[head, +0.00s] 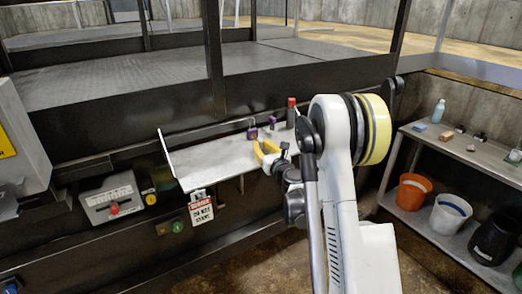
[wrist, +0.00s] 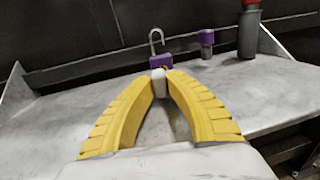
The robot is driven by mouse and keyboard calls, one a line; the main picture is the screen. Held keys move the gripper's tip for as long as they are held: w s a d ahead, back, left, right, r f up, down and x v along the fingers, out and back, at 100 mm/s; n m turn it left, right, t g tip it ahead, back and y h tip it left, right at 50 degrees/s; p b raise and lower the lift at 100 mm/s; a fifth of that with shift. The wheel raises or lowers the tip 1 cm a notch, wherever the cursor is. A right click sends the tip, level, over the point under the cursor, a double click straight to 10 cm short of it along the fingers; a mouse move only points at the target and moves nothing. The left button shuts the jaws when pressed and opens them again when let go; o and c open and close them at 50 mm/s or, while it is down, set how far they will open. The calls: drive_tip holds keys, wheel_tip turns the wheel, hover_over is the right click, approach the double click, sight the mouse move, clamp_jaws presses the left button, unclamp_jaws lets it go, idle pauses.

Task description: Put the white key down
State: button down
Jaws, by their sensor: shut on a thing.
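My gripper (head: 267,153) is over the grey metal shelf (head: 213,163). In the wrist view its yellow fingers (wrist: 159,78) are shut on a small white piece, the white key (wrist: 158,83), whose lower part shows between the tips. I cannot tell whether the key touches the shelf (wrist: 60,103). A purple padlock (wrist: 162,62) with a raised, open-looking shackle stands just beyond the fingertips. It also shows in the head view (head: 252,133). The key cannot be made out clearly in the head view.
A small purple-and-grey object (wrist: 206,37) and a red-capped grey bottle (wrist: 249,33) stand at the shelf's back right. The shelf's left part is bare. A dark wall rises behind. A side bench (head: 455,152) with buckets below stands at the right.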

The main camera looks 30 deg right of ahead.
drive_tip(key=shift+f, duration=0.45)
drive_tip(key=shift+r, duration=0.15)
drive_tip(key=c, duration=1.8)
unclamp_jaws()
drive_tip(key=shift+f, duration=0.2)
drive_tip(key=o, duration=0.3)
drive_tip(key=shift+o, duration=0.2)
drive_tip(key=shift+r, duration=0.1)
